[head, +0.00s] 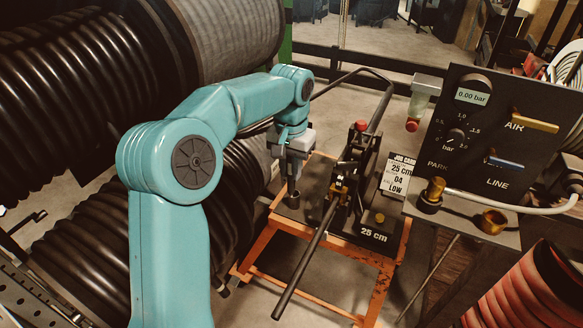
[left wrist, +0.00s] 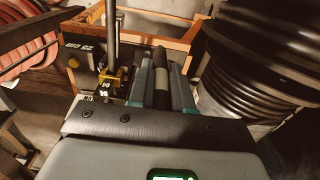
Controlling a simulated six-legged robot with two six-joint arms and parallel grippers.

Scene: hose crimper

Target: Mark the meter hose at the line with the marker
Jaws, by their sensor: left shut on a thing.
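My left gripper (head: 293,168) reaches in over the left side of the machine stand and points down. It is shut on a dark cylinder, which looks like the marker (head: 293,187). In the left wrist view the marker (left wrist: 162,88), black with a grey band, sits between the teal fingers of the left gripper (left wrist: 162,98). A black hose (head: 381,108), which may be the meter hose, arches behind the machine and runs down into it, right of my gripper. I cannot make out a line on it. The marker's tip looks apart from the hose. My right gripper is not in view.
The machine stands on an orange frame (head: 290,228) with a "25 cm" plate (head: 374,235) and a job card (head: 398,175). A gauge panel (head: 490,135) stands right. Big black hose coils (head: 80,90) crowd the left.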

